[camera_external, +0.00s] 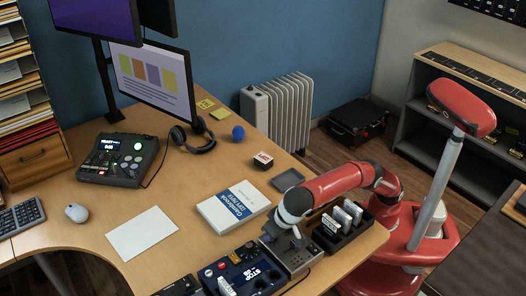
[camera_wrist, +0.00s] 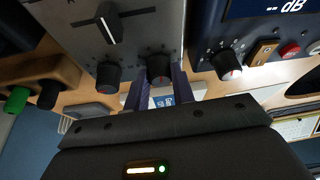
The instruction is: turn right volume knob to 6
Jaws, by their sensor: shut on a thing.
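A grey panel (camera_wrist: 75,30) carries a slider and two black knobs side by side. My gripper (camera_wrist: 160,83) is shut on one of them, the volume knob at the picture's right (camera_wrist: 159,66) in the wrist view, with a finger on each side. A small reddish mark shows on its lower edge; its scale number is not readable. The other knob (camera_wrist: 108,77) is free at the left. In the external view my gripper (camera_external: 287,238) is down over the grey panel (camera_external: 302,257) at the desk's front; the arm hides the knobs there.
A unit with a blue display (camera_external: 250,275) stands beside the panel, and a black rack of white cards (camera_external: 340,225) on its other side. A white book (camera_external: 233,205) lies behind. A paper sheet (camera_external: 142,233) lies on the open desk to the left.

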